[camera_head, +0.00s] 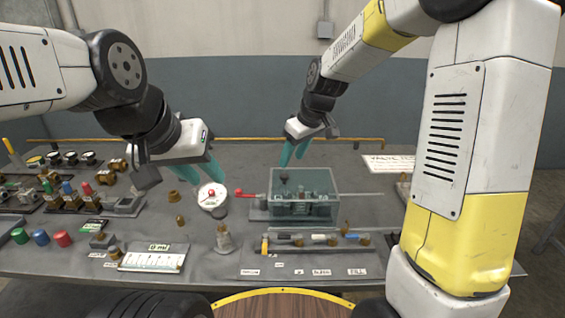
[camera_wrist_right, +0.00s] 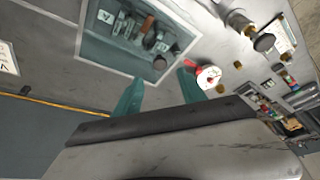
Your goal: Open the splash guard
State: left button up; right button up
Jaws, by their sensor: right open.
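The splash guard (camera_head: 322,180) is a clear, box-shaped cover with a greyish tint, sitting down over a metal valve fixture near the table's middle.
A red-handled lever (camera_head: 250,195) projects left of the fixture. A white round gauge (camera_head: 211,197) stands further left. A rack of small valves (camera_head: 315,239) lies in front. Coloured buttons (camera_head: 41,237) and fittings crowd the left. Grey tabletop behind the guard is clear.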

aim_at(285, 175)
jog(key=x, duration=0.7)
jog(key=shift+c, duration=0.2)
grip_shut()
dwell(1.2)
